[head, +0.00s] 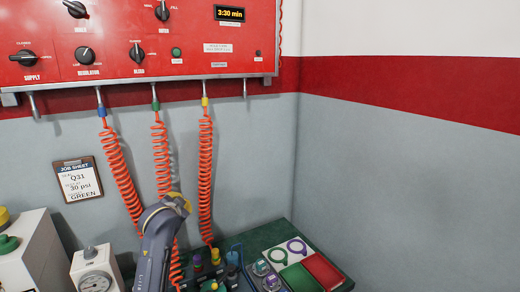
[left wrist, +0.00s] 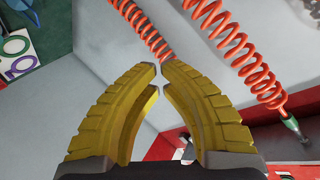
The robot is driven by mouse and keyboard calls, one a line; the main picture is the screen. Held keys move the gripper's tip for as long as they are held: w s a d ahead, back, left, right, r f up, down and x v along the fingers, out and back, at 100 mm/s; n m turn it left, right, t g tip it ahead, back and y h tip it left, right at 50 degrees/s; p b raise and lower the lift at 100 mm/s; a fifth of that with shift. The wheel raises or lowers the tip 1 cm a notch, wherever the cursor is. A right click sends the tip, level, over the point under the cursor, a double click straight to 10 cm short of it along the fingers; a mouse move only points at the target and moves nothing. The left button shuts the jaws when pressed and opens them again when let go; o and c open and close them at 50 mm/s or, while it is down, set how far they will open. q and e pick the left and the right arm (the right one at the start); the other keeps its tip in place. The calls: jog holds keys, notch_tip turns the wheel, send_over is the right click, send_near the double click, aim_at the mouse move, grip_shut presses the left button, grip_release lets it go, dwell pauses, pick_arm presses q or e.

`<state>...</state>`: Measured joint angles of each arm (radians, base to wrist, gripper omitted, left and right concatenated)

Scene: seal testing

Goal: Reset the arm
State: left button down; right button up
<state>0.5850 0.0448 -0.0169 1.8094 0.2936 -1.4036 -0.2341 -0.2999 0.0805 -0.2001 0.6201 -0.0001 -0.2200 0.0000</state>
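My left arm rises from the bottom in the head view. Its gripper (head: 181,203) shows as a small yellow part at the arm's top, in front of the orange coiled hoses. In the left wrist view the two yellow fingers of the left gripper (left wrist: 160,70) bow toward each other and their tips almost meet. Nothing is held between them. An orange coiled hose (left wrist: 147,30) passes behind the tips, and another hose (left wrist: 240,50) with a green end fitting is to the right. My right gripper is in neither view.
A red control panel (head: 120,70) with knobs and a "3:30 min" display is on the wall. Three coiled hoses hang below it. A job sheet clipboard (head: 76,180) is at left, a gauge box (head: 95,270) below. The right wall is bare.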

pick_arm(q)
jog(key=s+a+f+g+y, duration=0.2)
jog(key=s+f+g, duration=0.2)
jog(key=s+f, duration=1.85)
jog(key=s+a+f+g, duration=0.1)
jog(key=s+f, duration=0.2)
jog(key=s, duration=1)
jog(key=s+a+f+g, duration=0.1)
jog(key=s+f+g, duration=0.1)
jog(key=s, duration=1.2)
jog(key=s+d+f+g+h, duration=0.1)
jog(key=d+f, duration=0.2)
jog(key=f, duration=1.3)
jog(key=s+d+f+g+h, duration=0.1)
jog(key=s+d+f, duration=0.15)
jog(key=f, duration=1.35)
jog(key=s+f+n+g+h, duration=0.2)
jog(key=s+f+n+g, duration=0.1)
jog(key=s+f, duration=1.7)
jog(key=shift+s+d, duration=0.3)
jog(key=shift+s, duration=0.2)
